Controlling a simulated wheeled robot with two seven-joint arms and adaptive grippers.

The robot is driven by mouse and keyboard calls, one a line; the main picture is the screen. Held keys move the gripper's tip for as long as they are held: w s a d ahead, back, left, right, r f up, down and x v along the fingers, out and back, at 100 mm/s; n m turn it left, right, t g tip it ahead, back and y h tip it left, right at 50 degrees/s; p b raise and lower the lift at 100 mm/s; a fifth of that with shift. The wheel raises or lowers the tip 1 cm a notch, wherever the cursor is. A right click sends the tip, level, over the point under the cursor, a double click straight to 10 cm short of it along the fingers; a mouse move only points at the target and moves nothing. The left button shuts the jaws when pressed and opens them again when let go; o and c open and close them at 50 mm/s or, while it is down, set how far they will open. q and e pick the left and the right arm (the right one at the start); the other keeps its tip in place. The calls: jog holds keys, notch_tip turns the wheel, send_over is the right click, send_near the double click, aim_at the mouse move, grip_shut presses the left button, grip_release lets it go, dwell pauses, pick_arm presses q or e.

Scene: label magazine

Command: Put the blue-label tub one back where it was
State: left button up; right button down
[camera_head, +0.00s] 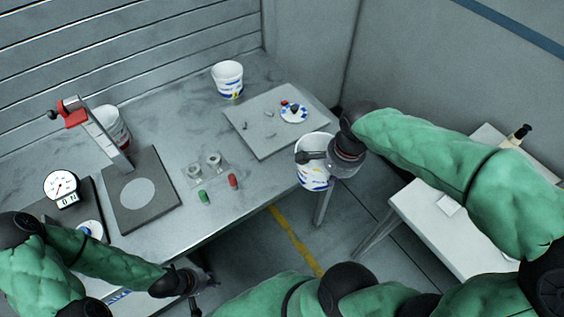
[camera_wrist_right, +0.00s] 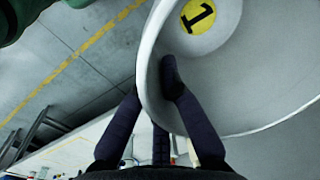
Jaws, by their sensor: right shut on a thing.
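My right gripper (camera_head: 312,158) is shut on the rim of a white tub (camera_head: 314,178) with blue and yellow marks on its side. It holds the tub at the table's front right edge, over the floor. In the right wrist view the gripper (camera_wrist_right: 160,85) has a finger inside the tub (camera_wrist_right: 255,95) and others outside it. A yellow disc with a black 1 shows on the tub's inside bottom. My left gripper (camera_head: 205,283) is low at the front, beside the table edge; its fingers are too small to read.
Another white tub (camera_head: 228,82) stands at the table's back, and one (camera_head: 112,130) stands behind the red-handled press (camera_head: 100,130). A grey mat (camera_head: 262,135) holds small parts and a round plate. A dial gauge (camera_head: 62,188) is at left. A white side table (camera_head: 430,215) is at right.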

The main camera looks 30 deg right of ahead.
aim_at(309, 166)
jog(key=w+f, duration=0.1)
jog(key=w, duration=0.1)
jog(key=w+a+f+b, duration=0.1)
jog(key=w, duration=0.2)
jog(key=w+a+f, duration=0.1)
jog(key=w+f, duration=0.1)
jog(key=w, duration=0.1)
jog(key=shift+w+a+f+b, duration=0.15)
jog(key=shift+w+f+b, duration=0.3)
jog(key=shift+w+f, duration=0.75)
jog(key=shift+w+a+f+b, duration=0.15)
jog(key=shift+w+f+b, duration=0.3)
jog(key=shift+f, duration=1.3)
jog(key=shift+w+a+f+b, duration=0.15)
jog(key=shift+w+f+b, duration=0.25)
jog(key=shift+w+f, duration=0.8)
jog(key=shift+s+f, duration=0.35)
jog(key=shift+f, duration=0.05)
jog(key=shift+f, duration=0.1)
jog(key=c, duration=1.4)
grip_release()
jog(key=shift+r, duration=0.2)
